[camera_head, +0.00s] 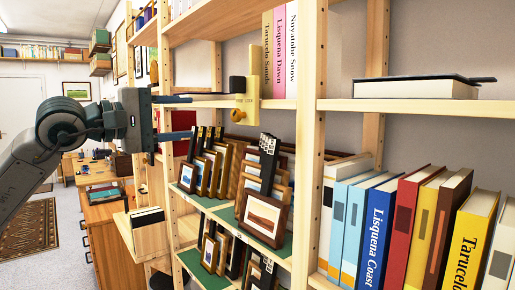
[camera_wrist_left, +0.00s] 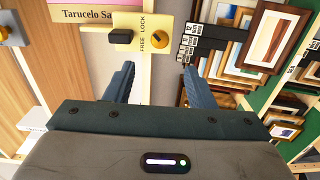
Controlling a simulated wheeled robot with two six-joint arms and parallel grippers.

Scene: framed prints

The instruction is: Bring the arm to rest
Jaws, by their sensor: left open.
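My left gripper (camera_head: 188,117) reaches in from the left in the head view, in front of the wooden shelf unit. Its two fingers are apart with nothing between them; the wrist view also shows the spread fingers (camera_wrist_left: 160,78). Beyond the fingertips is a pale yellow plate (camera_head: 251,101) on the shelf unit. It has a black knob (camera_wrist_left: 120,37) and an orange round knob (camera_wrist_left: 160,40), with the words FREE and LOCK between them. The gripper appears apart from the plate. My right gripper is in neither view.
Framed prints (camera_head: 264,216) stand on green-lined shelves below the gripper. A row of books (camera_head: 375,225) fills the lower right shelf, and a flat book (camera_head: 416,88) lies above. Shelf uprights (camera_head: 309,150) stand close. Open floor and a rug (camera_head: 30,226) lie at left.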

